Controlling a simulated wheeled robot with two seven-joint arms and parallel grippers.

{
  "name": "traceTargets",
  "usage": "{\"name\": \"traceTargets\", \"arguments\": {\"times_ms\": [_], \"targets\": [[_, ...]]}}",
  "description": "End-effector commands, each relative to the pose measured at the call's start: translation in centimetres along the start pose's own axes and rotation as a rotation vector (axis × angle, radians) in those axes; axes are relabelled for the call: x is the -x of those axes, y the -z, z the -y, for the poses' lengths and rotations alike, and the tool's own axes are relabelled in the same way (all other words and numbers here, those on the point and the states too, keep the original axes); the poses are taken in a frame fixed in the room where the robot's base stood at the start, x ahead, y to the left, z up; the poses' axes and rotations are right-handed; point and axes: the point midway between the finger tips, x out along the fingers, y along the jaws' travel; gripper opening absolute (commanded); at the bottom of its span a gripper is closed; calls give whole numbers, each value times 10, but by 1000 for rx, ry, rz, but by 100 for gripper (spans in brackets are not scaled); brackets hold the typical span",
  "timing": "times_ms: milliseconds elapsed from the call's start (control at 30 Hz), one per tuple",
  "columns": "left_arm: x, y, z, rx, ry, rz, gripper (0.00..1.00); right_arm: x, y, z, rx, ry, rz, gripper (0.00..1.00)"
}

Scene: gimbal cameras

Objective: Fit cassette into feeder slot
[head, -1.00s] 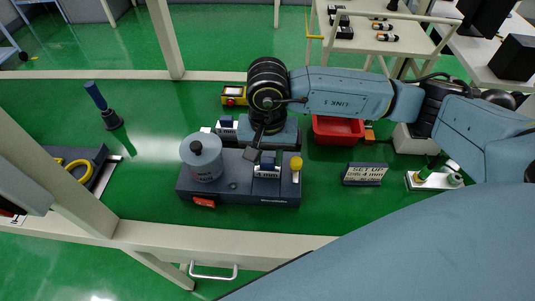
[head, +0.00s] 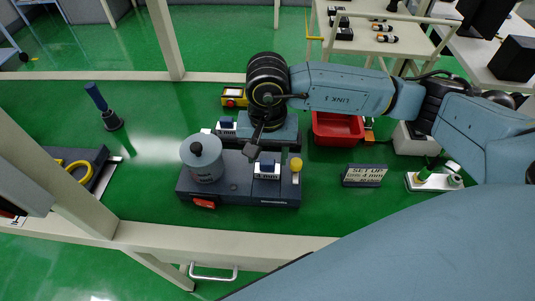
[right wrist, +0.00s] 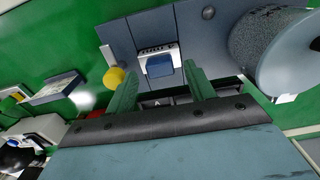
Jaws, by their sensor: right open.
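A cassette with a blue block on a white labelled base (head: 267,170) sits on the dark grey feeder unit (head: 240,193), beside a yellow knob (head: 296,164). I cannot tell how deep it is seated. My right gripper (head: 257,151) is over the unit, just behind this cassette. In the right wrist view, the green fingers (right wrist: 159,72) are spread apart, with the blue block (right wrist: 160,66) showing between their tips. No grip on it is visible. A second blue-topped cassette (head: 227,125) stands behind the unit, left of my right wrist. My left gripper is not in view.
A grey lidded cylinder (head: 201,158) stands on the unit's left end. A sign (head: 364,174) reading "SET UP" and a red bin (head: 338,129) are to the right. A yellow box (head: 233,96) lies behind.

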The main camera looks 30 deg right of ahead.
Motion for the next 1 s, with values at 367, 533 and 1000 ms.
{"name": "traceTargets", "arguments": {"times_ms": [367,533,1000], "targets": [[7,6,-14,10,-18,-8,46,83,0,0,1,3,-4,54],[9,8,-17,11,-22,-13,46,103,0,0,0,2,-3,54],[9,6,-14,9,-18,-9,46,109,0,0,1,0,-1,54]]}}
